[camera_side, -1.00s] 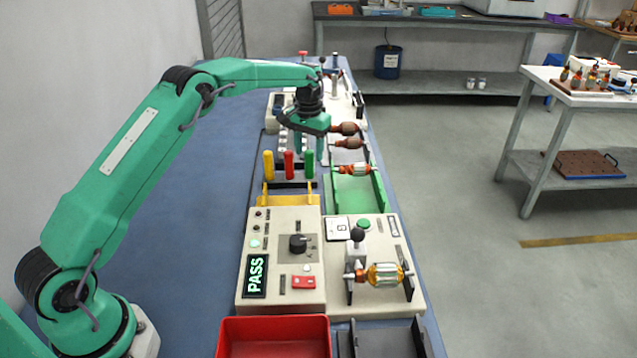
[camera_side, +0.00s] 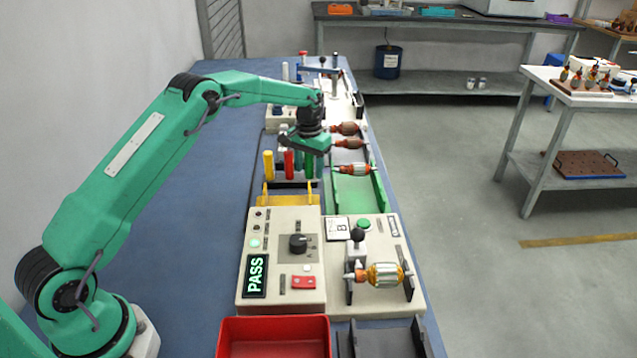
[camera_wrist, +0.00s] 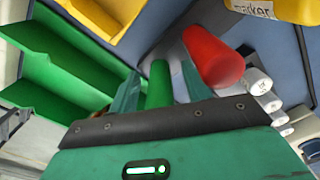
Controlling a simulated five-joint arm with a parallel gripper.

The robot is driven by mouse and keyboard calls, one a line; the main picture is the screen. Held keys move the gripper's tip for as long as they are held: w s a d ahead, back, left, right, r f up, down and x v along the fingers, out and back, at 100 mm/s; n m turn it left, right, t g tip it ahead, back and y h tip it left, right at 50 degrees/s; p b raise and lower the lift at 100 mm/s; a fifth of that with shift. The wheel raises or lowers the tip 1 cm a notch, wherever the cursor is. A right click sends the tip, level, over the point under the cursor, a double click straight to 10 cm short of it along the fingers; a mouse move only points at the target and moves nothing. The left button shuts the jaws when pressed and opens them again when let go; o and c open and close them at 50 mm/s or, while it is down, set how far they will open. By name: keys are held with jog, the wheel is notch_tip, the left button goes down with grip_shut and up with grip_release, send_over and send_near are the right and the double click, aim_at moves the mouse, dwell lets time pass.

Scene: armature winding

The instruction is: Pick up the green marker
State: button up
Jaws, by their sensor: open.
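The green marker (camera_side: 308,164) stands upright in the marker rack behind the tester, at the right end of the row. My gripper (camera_side: 309,172) is open and lowered over it, with the fingers on either side. In the wrist view, the green marker (camera_wrist: 158,86) stands between the fingers of my gripper (camera_wrist: 160,88). I cannot tell whether a finger touches it. The red marker (camera_side: 288,164) stands close to its left, and the yellow marker (camera_side: 268,165) beyond that. The red marker (camera_wrist: 212,56) is close beside one finger in the wrist view.
A green tray (camera_side: 352,200) holding an armature (camera_side: 355,169) lies to the right. The tester (camera_side: 270,278) showing PASS is in front, with a second armature (camera_side: 385,274) on the fixture. A red bin (camera_side: 275,335) is nearest. White cylinders (camera_wrist: 258,82) stand beyond the red marker.

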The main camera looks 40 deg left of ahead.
grip_shut()
dwell(0.3)
jog(key=shift+r, duration=0.15)
jog(key=shift+r, duration=0.85)
jog(key=r, duration=0.2)
jog(key=shift+s+d+r, duration=0.1)
jog(key=shift+d+r, duration=0.25)
jog(key=s+d+r, duration=0.4)
jog(key=d+r, duration=0.2)
jog(key=d, duration=0.4)
jog(key=shift+r, duration=0.2)
jog(key=shift+s+d, duration=0.1)
